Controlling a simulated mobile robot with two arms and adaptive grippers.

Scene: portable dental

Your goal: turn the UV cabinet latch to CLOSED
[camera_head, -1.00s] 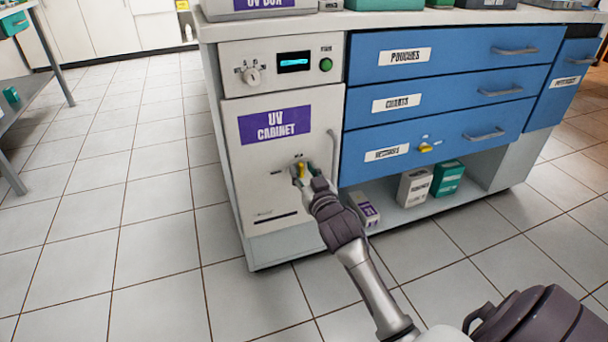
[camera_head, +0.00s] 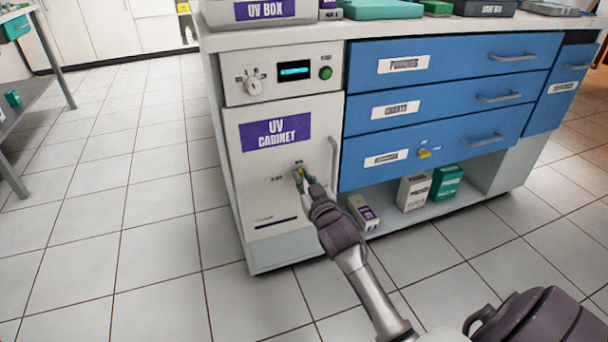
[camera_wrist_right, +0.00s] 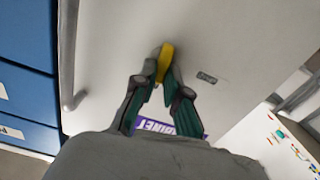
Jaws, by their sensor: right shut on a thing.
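The UV cabinet (camera_head: 262,206) has a white door with a purple label, and the door looks flush with the frame. Its yellow latch (camera_wrist_right: 165,58) sits on the door below the label. In the wrist view the latch is between the green-padded fingertips of my right gripper (camera_wrist_right: 162,82). My right gripper also shows in the head view (camera_head: 304,182), shut on the latch and hiding most of it. The small markings beside the latch are too blurred to read. My left gripper is not in view.
A vertical door handle (camera_head: 333,157) is just right of the latch. Blue drawers (camera_head: 445,100) stand to the right, one with another yellow latch (camera_head: 424,153). Small boxes (camera_head: 413,191) sit on the low shelf. The tiled floor at left is clear.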

